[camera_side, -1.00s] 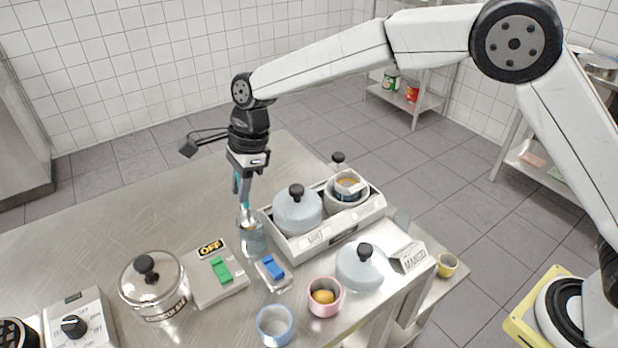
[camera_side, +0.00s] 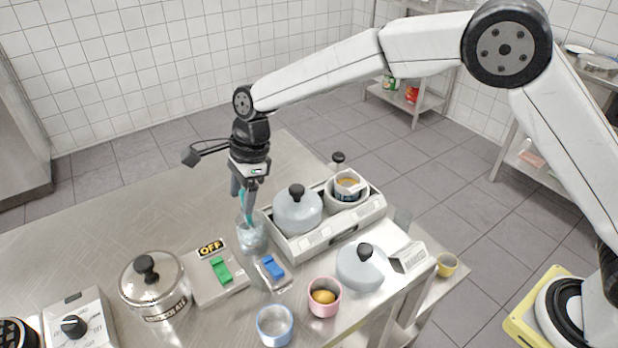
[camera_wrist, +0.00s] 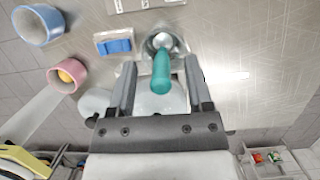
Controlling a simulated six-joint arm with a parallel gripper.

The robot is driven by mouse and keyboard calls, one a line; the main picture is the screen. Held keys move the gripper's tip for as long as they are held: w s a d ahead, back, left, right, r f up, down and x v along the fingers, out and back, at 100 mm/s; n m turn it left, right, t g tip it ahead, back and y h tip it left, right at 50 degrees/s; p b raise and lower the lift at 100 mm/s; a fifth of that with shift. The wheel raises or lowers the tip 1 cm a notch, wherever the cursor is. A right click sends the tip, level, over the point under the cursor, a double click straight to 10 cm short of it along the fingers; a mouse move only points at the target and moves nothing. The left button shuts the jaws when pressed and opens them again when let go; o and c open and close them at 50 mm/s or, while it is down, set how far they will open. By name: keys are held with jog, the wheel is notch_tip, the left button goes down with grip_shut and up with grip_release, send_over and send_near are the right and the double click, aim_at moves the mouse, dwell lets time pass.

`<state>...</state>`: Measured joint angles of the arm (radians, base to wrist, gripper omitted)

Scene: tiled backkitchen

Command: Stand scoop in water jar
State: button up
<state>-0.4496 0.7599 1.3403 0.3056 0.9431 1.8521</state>
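The scoop has a teal handle, seen in the side view (camera_side: 247,208) and in the wrist view (camera_wrist: 161,74). It stands slightly tilted in the clear water jar (camera_side: 252,238), its handle rising above the rim. In the wrist view the jar (camera_wrist: 178,42) shows beyond the handle, with the scoop's metal end inside. My gripper (camera_side: 246,194) is just above the jar. In the wrist view my gripper (camera_wrist: 160,70) has its fingers apart on both sides of the handle, with visible gaps.
A white tray (camera_side: 331,241) with a lidded pot (camera_side: 297,210) stands right of the jar. A blue switch (camera_side: 272,267), a green switch (camera_side: 221,270), a pink cup (camera_side: 324,310) and a blue cup (camera_side: 275,326) are in front. The counter at left rear is bare.

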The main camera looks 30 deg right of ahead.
jog(key=shift+r, duration=0.1)
jog(key=v, duration=0.7)
jog(key=shift+r, duration=0.35)
jog(key=shift+d, duration=0.2)
dwell(0.8)
jog(key=s+d+f+n+t+h, duration=0.1)
jog(key=s+d+f+n, duration=0.2)
jog(key=d, duration=0.5)
jog(key=s+d+f+n+t+h, duration=0.1)
jog(key=s+d+n, duration=0.35)
jog(key=d, duration=0.35)
jog(key=s+d+f+n+h, duration=0.1)
jog(key=s+d+f+n, duration=0.4)
jog(key=s+d+n, duration=0.5)
jog(key=s, duration=0.4)
jog(key=shift+d+f+t, duration=0.2)
jog(key=shift+t, duration=0.1)
